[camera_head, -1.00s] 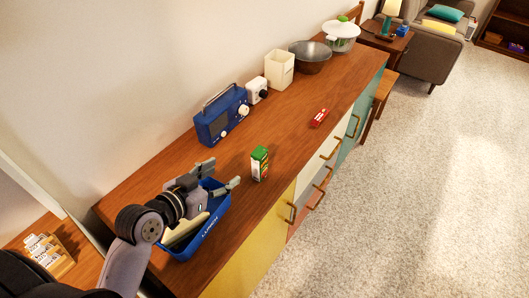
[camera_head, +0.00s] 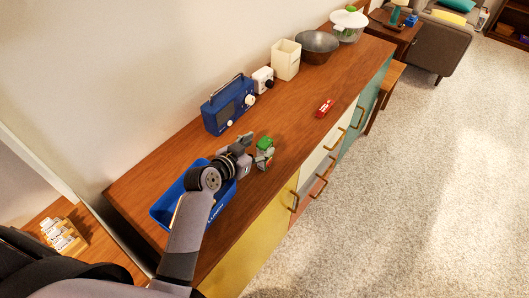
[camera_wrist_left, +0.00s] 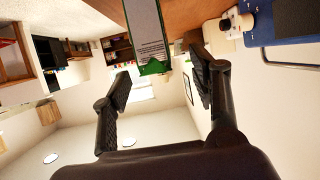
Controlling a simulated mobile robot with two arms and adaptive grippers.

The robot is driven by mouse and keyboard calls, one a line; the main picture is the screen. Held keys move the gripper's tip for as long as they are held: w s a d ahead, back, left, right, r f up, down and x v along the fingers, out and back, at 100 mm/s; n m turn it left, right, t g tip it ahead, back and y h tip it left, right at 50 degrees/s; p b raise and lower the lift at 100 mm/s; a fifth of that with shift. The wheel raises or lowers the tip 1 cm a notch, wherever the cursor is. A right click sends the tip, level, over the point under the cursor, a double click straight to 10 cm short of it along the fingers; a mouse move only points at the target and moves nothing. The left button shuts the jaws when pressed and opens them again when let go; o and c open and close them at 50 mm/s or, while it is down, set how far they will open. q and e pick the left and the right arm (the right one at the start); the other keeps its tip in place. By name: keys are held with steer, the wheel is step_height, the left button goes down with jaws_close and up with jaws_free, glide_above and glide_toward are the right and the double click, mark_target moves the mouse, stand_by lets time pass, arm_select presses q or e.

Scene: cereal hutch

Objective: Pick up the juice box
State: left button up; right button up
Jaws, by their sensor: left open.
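The juice box (camera_head: 264,144), a small green and white carton, stands upright on the wooden hutch top (camera_head: 300,116). My left gripper (camera_head: 255,157) is right at it, and its fingers hide part of the box in the head view. In the left wrist view the juice box (camera_wrist_left: 146,32) shows large at the top, its green end toward the camera, between the lines of the two open fingers (camera_wrist_left: 160,88). I see gaps between the box and the fingers there. My right gripper is not in view.
A blue lunch box (camera_head: 163,213) sits under my left arm. A blue radio (camera_head: 227,106) stands behind the juice box against the wall. A small red packet (camera_head: 325,107) lies to the right. A white canister (camera_head: 286,60) and a metal bowl (camera_head: 317,47) stand farther back.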

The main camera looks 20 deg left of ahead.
mark_target(261, 145)
arm_select(q)
steer(key=shift+x, duration=1.95)
steer(key=shift+s+d+f, duration=0.1)
steer(key=shift+s, duration=0.05)
jaws_close()
